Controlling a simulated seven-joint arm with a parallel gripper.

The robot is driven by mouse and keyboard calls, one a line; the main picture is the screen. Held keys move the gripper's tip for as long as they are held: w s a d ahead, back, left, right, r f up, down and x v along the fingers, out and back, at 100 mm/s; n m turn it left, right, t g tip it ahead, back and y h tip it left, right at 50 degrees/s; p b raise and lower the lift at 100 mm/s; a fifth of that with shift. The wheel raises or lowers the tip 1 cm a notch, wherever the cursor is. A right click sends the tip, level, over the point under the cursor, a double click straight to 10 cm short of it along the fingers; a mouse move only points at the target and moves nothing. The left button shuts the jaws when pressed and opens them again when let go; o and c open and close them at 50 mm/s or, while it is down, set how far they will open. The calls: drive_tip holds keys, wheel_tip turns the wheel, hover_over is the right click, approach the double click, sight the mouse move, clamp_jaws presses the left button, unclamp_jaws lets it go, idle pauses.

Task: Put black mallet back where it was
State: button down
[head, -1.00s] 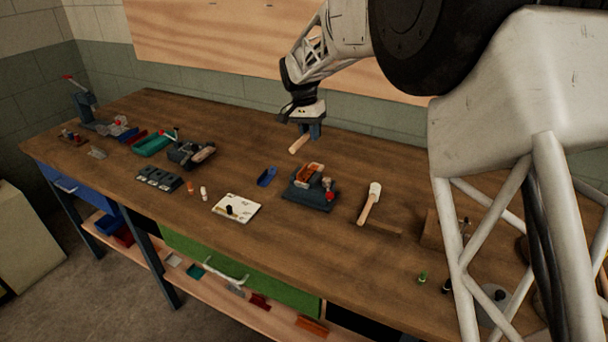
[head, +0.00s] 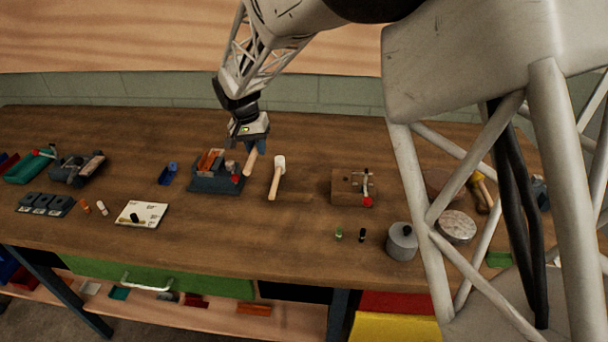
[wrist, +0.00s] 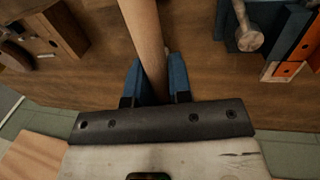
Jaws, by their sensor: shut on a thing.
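My gripper (head: 252,146) is above the back part of the workbench, between a blue tool with an orange part and a pale-headed mallet. Its blue fingers (wrist: 154,84) are shut on a wooden handle (wrist: 144,35). In the head view the handle (head: 250,162) hangs tilted below the fingers. In the wrist view it runs up and out of the top of the picture. No black mallet head shows in either view, so I cannot confirm which tool this is. The pale-headed mallet (head: 276,178) lies on the bench just right of my gripper.
The blue tool (head: 214,180) stands close to the left of the handle. A wooden block (head: 352,187) with a red knob lies farther right. A white board (head: 141,213), a small blue item (head: 168,174) and a grey canister (head: 402,240) are around. The bench front centre (head: 260,235) is clear.

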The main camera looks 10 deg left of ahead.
drive_tip(key=s+d+f, duration=0.2)
drive_tip(key=s+d, duration=0.1)
drive_tip(key=d, duration=0.3)
drive_tip(key=s+d+f, duration=0.3)
drive_tip(key=d, duration=0.3)
drive_tip(key=s+d+f, duration=0.2)
drive_tip(key=s+d, duration=0.2)
drive_tip(key=d, duration=0.2)
drive_tip(key=shift+f, duration=0.4)
drive_tip(key=shift+a, duration=0.15)
hover_over(305, 182)
drive_tip(key=shift+a+f, duration=0.3)
drive_tip(key=shift+f, duration=0.4)
drive_tip(key=shift+f, duration=0.15)
drive_tip(key=shift+f, duration=1.6)
drive_tip(key=shift+f, duration=0.15)
drive_tip(key=c, duration=1)
unclamp_jaws()
drive_tip(key=shift+c, duration=0.2)
